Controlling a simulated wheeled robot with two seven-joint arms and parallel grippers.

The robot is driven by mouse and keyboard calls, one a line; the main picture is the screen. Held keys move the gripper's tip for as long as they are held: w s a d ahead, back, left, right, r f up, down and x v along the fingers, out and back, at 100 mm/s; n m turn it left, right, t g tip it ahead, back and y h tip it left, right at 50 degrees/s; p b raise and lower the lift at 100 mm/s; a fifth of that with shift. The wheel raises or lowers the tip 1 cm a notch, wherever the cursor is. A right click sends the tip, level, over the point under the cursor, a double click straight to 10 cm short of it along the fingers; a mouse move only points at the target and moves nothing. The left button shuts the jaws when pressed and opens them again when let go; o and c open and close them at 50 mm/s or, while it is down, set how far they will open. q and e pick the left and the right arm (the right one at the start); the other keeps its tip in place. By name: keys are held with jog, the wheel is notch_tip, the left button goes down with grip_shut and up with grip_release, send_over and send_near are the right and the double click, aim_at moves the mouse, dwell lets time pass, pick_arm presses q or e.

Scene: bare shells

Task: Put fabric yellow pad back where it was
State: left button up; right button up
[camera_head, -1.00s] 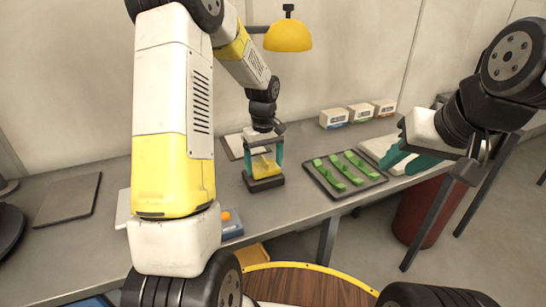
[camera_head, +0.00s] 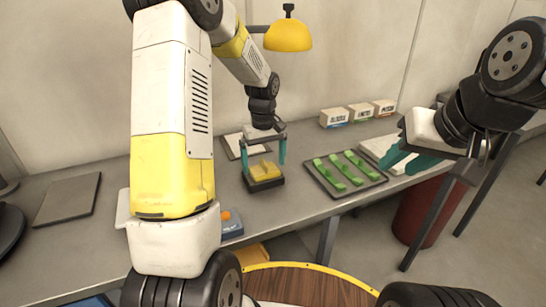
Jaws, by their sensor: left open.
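The yellow pad (camera_head: 265,170) sits on a small dark base (camera_head: 265,184) on the grey table. My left gripper (camera_head: 268,162) is above it, open, with its teal fingers on either side and apart from the pad. My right gripper (camera_head: 402,160) is at the right, over the table's right end, with its teal fingers apart and nothing seen between them.
A dark tray (camera_head: 374,180) with several green pieces lies right of the pad. Small white boxes (camera_head: 334,117) stand at the back. A yellow lamp (camera_head: 288,36) hangs above. A grey mat (camera_head: 68,199) lies at the left. A red bin (camera_head: 420,212) stands below right.

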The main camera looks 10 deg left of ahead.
aim_at(264, 163)
pick_arm(q)
jog(key=s+r+m+t, duration=0.1)
jog(key=s+r, duration=0.1)
jog(key=r, duration=0.6)
jog(key=s+r, duration=0.3)
jog(key=r, duration=0.5)
jog(key=s+d+r+m+t+h, duration=0.1)
jog(key=s+r+m+t, duration=0.1)
jog(key=s, duration=0.7)
jog(key=s+d+r+m+t+h, duration=0.1)
jog(key=s+r+m+t, duration=0.1)
jog(key=s, duration=0.8)
jog(key=shift+s+r+m+t, duration=0.2)
jog(key=shift+m+t, duration=0.4)
jog(key=shift+m, duration=0.6)
jog(key=shift+d, duration=0.1)
